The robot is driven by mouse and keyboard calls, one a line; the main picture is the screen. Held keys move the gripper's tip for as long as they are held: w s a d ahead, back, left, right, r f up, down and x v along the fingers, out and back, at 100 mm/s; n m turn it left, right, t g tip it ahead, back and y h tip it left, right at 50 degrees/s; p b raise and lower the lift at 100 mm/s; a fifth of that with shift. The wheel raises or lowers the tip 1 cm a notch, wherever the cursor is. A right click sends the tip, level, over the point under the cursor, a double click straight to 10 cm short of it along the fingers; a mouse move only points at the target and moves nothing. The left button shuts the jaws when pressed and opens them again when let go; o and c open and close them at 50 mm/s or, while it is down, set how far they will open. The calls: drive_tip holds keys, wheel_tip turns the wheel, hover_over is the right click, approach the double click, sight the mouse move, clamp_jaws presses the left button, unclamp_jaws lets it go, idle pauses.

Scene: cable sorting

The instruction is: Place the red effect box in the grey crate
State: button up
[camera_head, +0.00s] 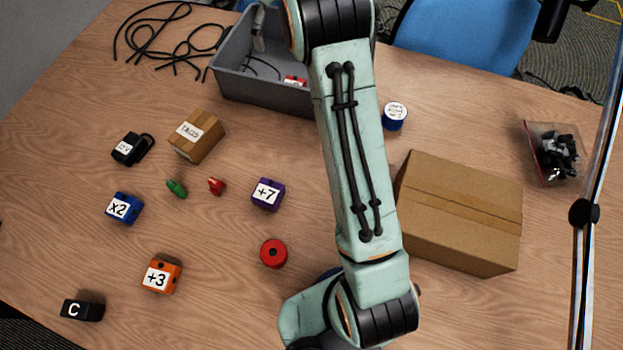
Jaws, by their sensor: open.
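A small red box with a white label (294,81) lies inside the grey crate (265,93), near its front wall. Only part of the red box shows, and its label is too small to read. The crate stands at the back of the table, and my arm covers its right part. I cannot make out my gripper; my arm runs from the bottom of the picture up to the top edge beside the crate. A slim grey piece (258,30) shows at the crate's left end; I cannot tell what it is.
Blue (124,208), orange (161,276) and purple (267,194) labelled boxes lie at left and centre. A red disc (273,254) and a brown box (196,137) are nearby. A large carton (460,210) stands right of my arm. Black cables (165,40) lie left of the crate.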

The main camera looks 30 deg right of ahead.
drive_tip(key=s+a+r+m, duration=0.2)
drive_tip(key=s+a+r, duration=0.25)
drive_tip(key=s, duration=0.55)
drive_tip(key=s+a+f+m, duration=0.1)
drive_tip(key=s+a+f, duration=0.1)
drive_tip(key=s, duration=1)
drive_tip(key=s+a+f+m, duration=0.2)
drive_tip(key=s+a+f, duration=0.1)
drive_tip(key=s, duration=1)
drive_tip(key=shift+y, duration=0.4)
